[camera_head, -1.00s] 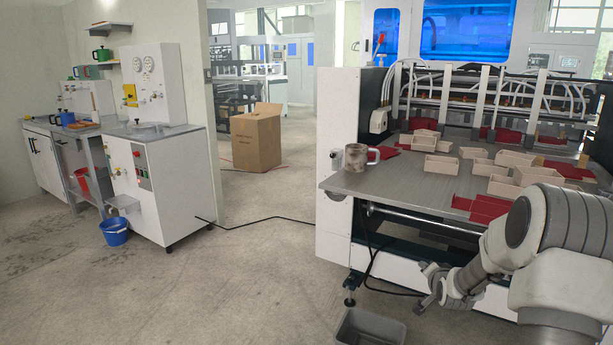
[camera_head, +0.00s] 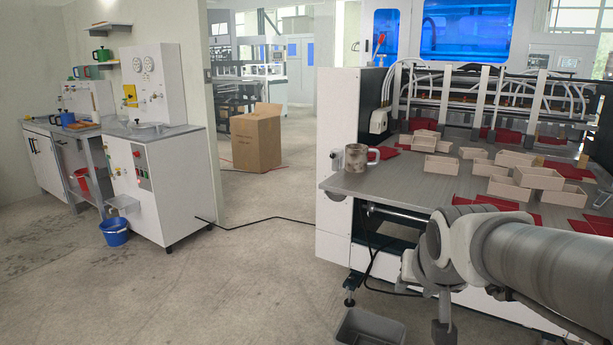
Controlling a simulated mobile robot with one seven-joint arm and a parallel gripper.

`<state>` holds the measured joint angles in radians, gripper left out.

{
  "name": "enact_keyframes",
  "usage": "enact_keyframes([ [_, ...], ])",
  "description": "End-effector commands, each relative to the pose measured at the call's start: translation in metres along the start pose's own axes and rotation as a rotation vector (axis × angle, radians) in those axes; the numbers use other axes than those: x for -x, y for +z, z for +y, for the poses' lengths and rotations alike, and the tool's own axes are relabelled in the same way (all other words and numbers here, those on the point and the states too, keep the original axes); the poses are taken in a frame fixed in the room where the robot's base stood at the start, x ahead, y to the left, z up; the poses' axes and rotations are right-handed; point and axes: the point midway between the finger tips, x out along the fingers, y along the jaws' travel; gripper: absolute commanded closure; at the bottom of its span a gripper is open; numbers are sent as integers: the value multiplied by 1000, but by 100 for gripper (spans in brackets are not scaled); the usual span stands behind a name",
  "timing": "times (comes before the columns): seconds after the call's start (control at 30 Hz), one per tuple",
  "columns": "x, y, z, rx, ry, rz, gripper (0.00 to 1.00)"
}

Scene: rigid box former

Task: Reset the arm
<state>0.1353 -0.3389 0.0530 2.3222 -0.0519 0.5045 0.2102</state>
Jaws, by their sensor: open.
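My arm (camera_head: 535,262) reaches in from the right edge, in front of the box-forming machine. My gripper (camera_head: 443,332) hangs below the arm's near joint, pointing down in front of the machine's lower side. It is small and seen edge-on, open, with nothing visible between its fingers. It is apart from the table and the boxes. The arm hides part of the machine's front.
A grey bin (camera_head: 371,328) stands on the floor, left of my gripper. Open floor lies further left, with a black cable (camera_head: 262,221) across it.

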Motion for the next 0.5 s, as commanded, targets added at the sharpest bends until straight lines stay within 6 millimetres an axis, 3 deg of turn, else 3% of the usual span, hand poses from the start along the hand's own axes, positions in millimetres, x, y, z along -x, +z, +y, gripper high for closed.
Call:
enact_keyframes([
  [0.1, 32, 34, -3, 66, -14, -42, 56],
  [0.4, 83, 114, -2, 212, -67, -149, 56],
  [0.47, 91, 128, -2, 238, -79, -168, 56],
  [0.5, 105, 112, -3, 233, -75, -169, 56],
])
